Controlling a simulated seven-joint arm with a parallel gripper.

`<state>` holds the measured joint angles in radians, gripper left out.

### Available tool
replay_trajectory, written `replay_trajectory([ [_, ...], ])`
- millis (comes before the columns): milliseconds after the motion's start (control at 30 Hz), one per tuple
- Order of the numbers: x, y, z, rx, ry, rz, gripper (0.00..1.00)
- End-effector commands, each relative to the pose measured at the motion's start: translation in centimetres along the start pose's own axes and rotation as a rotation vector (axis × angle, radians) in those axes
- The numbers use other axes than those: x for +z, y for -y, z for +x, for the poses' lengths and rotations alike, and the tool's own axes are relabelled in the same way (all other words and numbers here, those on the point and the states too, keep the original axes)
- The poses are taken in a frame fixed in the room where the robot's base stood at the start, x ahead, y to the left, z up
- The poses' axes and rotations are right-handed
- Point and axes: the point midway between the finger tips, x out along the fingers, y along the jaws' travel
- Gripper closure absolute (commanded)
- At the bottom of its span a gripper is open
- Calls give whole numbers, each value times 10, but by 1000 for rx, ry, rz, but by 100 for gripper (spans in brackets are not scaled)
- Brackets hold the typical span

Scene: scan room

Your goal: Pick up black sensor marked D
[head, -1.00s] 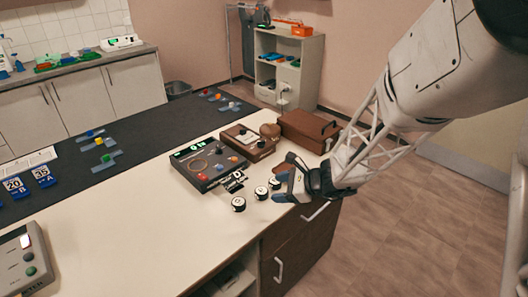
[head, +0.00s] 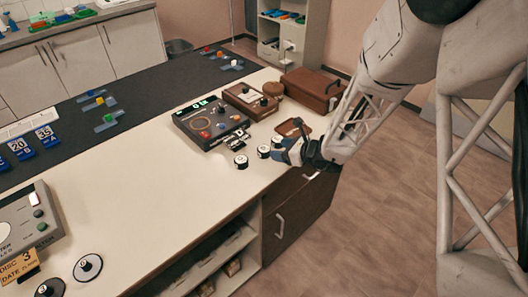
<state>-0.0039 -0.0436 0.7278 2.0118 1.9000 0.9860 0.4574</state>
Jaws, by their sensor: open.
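Several small black sensors with white round tops are in the head view, and their letters are too small to read surely. Three stand in a slanting row near the bench's front edge: a near-left one (head: 240,161), a middle one (head: 264,151) and a far one (head: 277,141). I cannot tell which is D. My gripper (head: 285,151) is open beside the right end of the row, low over the bench edge, and seems empty.
Behind the row are a dark control box (head: 211,124) with knobs, a brown instrument (head: 250,101), a brown tray (head: 295,127) and a brown case (head: 312,89). A grey console (head: 27,225) stands at the left. The white bench middle (head: 150,185) is clear.

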Motion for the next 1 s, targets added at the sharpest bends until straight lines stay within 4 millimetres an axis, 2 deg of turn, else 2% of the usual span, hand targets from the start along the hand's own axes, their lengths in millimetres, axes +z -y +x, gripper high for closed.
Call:
replay_trajectory([
  [233, -1, -1, 17, 1, -1, 0, 35],
  [700, -1, -1, 22, 1, -1, -1, 35],
  [1000, -4, -3, 50, 3, -2, -1, 35],
])
